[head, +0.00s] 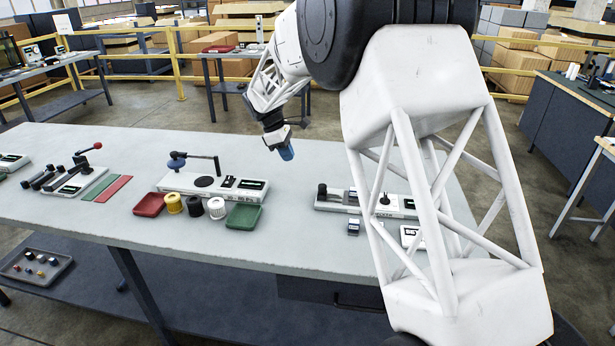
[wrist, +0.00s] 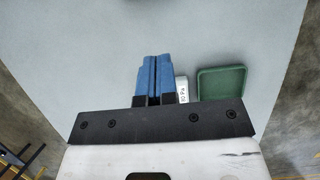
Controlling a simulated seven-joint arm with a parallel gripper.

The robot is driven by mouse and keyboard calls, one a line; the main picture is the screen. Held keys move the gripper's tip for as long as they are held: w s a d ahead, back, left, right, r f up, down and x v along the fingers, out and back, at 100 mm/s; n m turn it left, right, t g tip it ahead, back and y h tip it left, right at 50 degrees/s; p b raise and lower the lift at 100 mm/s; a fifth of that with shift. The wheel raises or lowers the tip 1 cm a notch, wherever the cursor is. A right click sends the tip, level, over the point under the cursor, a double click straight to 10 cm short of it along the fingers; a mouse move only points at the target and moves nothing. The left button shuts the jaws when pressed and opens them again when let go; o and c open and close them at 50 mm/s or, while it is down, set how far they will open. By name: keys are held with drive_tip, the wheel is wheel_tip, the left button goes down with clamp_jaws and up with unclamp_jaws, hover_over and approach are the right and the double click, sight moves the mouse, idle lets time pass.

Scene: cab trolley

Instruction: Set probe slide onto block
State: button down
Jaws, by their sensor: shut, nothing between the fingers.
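My gripper (head: 287,152) hangs above the far middle part of the workbench, its blue fingers pointing down. In the wrist view the two blue fingers (wrist: 153,77) lie together with nothing between them. On the right of the bench is a long pale device (head: 400,206) with a black post and knob, partly hidden by my arm. A small dark block with a pale label (head: 353,227) sits in front of it. A white lettered plate (head: 410,237) lies beside that, partly covered by my arm. I cannot tell for certain which piece is the probe slide.
A pale device (head: 205,184) with a blue-knobbed lever stands mid-bench. Before it are a red tray (head: 150,205), yellow, black and white cylinders, and a green tray (head: 243,216). A device with a red-knobbed lever (head: 70,180) stands left. The bench's far middle is clear.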

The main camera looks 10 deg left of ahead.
sight(322, 191)
drive_tip(key=shift+f, duration=0.1)
drive_tip(key=x, duration=1)
drive_tip(key=shift+d, duration=2.05)
drive_tip(key=shift+d, duration=2.55)
drive_tip(key=shift+a, duration=0.15)
